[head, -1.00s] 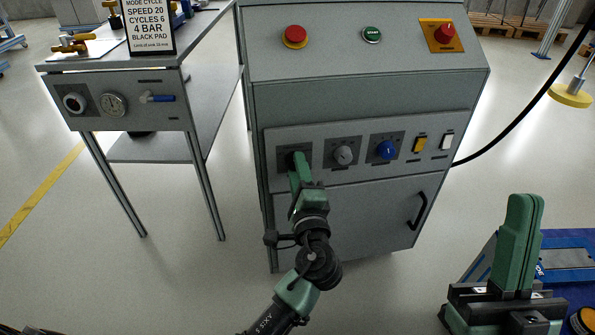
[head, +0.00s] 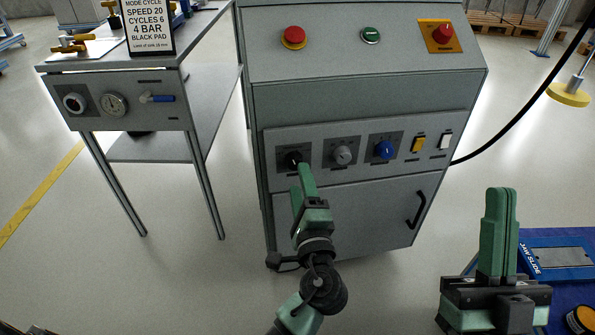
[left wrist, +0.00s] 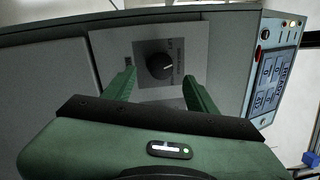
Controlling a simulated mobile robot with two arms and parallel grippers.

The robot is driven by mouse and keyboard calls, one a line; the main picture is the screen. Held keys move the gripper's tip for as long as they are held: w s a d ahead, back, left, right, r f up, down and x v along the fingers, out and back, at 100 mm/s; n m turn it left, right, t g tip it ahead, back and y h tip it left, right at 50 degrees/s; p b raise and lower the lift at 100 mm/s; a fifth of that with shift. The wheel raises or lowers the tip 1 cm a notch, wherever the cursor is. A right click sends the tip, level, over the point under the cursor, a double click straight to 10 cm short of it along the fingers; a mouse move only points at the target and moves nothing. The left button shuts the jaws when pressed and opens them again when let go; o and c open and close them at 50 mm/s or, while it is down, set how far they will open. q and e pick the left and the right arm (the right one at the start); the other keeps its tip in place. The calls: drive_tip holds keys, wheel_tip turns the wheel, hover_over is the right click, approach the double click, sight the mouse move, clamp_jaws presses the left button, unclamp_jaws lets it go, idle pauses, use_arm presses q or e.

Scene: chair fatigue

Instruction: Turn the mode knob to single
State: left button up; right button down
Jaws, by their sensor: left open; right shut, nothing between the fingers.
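The control cabinet has a row of knobs. The leftmost is a black knob (head: 292,159) on a dark square plate, and it also shows in the left wrist view (left wrist: 159,66) on a grey plate (left wrist: 190,48) with lettering too small to read. My left gripper (head: 304,172) is open just in front of and below this knob. In the left wrist view its two fingers (left wrist: 158,88) stand apart on either side of the knob, with the knob clear between and beyond them. My right gripper (head: 500,195) is shut and empty at the lower right, its fingers pointing up, away from the cabinet.
A grey knob (head: 343,155), a blue knob (head: 384,150), a yellow switch (head: 418,144) and a white switch (head: 445,141) sit to the right. Below is a door handle (head: 416,210). A side table (head: 130,120) with a sign (head: 148,28) stands left.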

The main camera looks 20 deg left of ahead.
use_arm(q)
drive_tip(key=shift+v, duration=1.75)
use_arm(e)
drive_tip(key=shift+w+a+f+g+h, duration=0.15)
drive_tip(key=shift+w+f+g+h, duration=0.25)
drive_tip(key=shift+w+f+g, duration=0.35)
use_arm(q)
drive_tip(key=shift+w+f, duration=0.1)
use_arm(e)
drive_tip(key=shift+r+y, duration=0.1)
drive_tip(key=shift+y, duration=0.2)
